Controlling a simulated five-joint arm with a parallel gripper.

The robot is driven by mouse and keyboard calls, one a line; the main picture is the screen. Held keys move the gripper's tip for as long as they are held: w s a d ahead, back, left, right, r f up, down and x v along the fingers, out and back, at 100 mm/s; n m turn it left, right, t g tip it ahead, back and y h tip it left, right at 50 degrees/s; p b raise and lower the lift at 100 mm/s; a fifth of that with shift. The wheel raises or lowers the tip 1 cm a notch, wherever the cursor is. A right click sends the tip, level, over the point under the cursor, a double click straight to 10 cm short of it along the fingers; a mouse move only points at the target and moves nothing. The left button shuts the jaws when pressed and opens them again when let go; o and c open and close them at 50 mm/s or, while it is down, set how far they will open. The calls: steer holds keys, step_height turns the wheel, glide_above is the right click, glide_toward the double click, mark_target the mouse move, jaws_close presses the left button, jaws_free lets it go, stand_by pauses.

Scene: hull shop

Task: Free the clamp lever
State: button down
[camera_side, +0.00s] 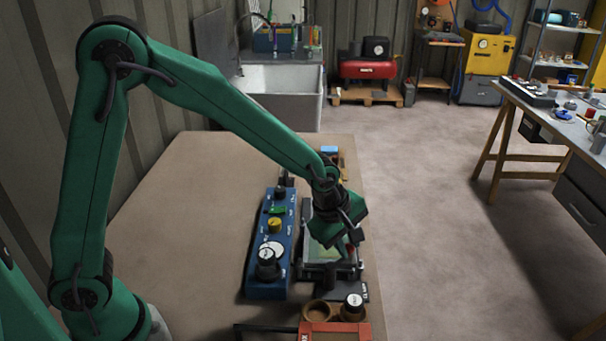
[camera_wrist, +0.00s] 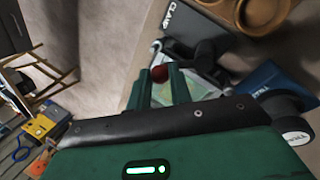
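The clamp lever is a dark arm ending in a red knob (camera_wrist: 160,73), seen in the wrist view at the tips of my gripper (camera_wrist: 160,80). The two green fingers stand apart with the knob in line with the gap between them; I cannot tell whether they touch it. The lever's dark body (camera_wrist: 205,52) sits beside a dark plate marked CLAMP (camera_wrist: 185,24). In the side view my gripper (camera_side: 347,247) reaches down over the clamp, and the arm hides the knob there. A pale green sheet (camera_wrist: 205,82) lies under the lever.
A blue panel with knobs (camera_side: 270,250) stands just left of the clamp.

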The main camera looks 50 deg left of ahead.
steer(key=shift+s+d+m, duration=0.15)
steer(key=shift+d+m, duration=0.25)
steer(key=shift+m, duration=0.7)
steer(key=shift+s+d+m, duration=0.15)
steer(key=shift+d+m, duration=0.25)
steer(key=shift+m, duration=0.7)
steer(key=c, duration=1.6)
jaws_free()
steer(key=shift+o, duration=0.2)
steer(key=shift+r, duration=0.15)
steer(key=d+v, duration=0.1)
steer(key=v, duration=0.6)
steer(key=shift+a+r, duration=0.2)
steer(key=shift+a, duration=0.35)
steer(key=shift+s, duration=0.1)
